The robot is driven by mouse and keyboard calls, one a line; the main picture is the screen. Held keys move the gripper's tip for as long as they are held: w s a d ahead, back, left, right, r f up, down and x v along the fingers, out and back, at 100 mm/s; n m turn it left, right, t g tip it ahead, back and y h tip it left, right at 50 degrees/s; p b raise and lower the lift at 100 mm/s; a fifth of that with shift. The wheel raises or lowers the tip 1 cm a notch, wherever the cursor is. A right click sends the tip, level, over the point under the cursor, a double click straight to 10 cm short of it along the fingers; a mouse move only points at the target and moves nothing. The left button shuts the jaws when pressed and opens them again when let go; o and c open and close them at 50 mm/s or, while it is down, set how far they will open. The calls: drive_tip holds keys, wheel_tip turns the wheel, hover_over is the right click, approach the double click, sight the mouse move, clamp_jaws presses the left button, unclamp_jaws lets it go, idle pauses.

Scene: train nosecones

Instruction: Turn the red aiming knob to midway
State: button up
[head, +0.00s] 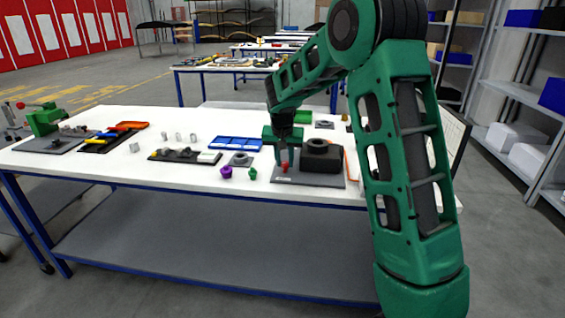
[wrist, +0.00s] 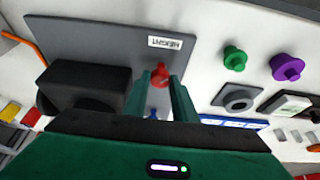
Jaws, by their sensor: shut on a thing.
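The red aiming knob (head: 285,166) stands on a dark grey base plate (head: 310,181) near the front edge of the white table. The knob also shows in the wrist view (wrist: 161,74), at the fingertips. My gripper (wrist: 160,84) is shut on the knob, with one green finger on each side of it. A black block with a round top (head: 321,152) sits on the same plate, to the right of the knob. The plate carries a white label reading HEIGHT (wrist: 172,43). The knob's pointer and any scale marks are too small to read.
A purple knob (head: 226,172) and a green knob (head: 252,174) stand left of the plate. A grey plate with a ring (head: 241,159) and a blue tray (head: 236,143) lie behind them. An orange bent rod (wrist: 25,40) lies beside the base plate.

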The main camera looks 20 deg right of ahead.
drive_tip(key=n, duration=0.2)
drive_tip(key=n+t+y, duration=0.1)
drive_tip(key=n, duration=0.1)
drive_tip(key=shift+w+d+r+n+y, duration=0.15)
drive_tip(key=shift+w+r+n+y, duration=0.05)
drive_tip(key=shift+n+y, duration=0.1)
drive_tip(key=n+y, duration=0.1)
drive_tip(key=n, duration=0.3)
drive_tip(key=shift+y, duration=0.3)
drive_tip(key=shift+n, duration=0.3)
drive_tip(key=o, duration=0.9)
drive_tip(key=shift+o, duration=0.6)
drive_tip(key=shift+s+d+f, duration=0.1)
drive_tip(key=v, duration=1)
drive_tip(key=shift+r, duration=0.3)
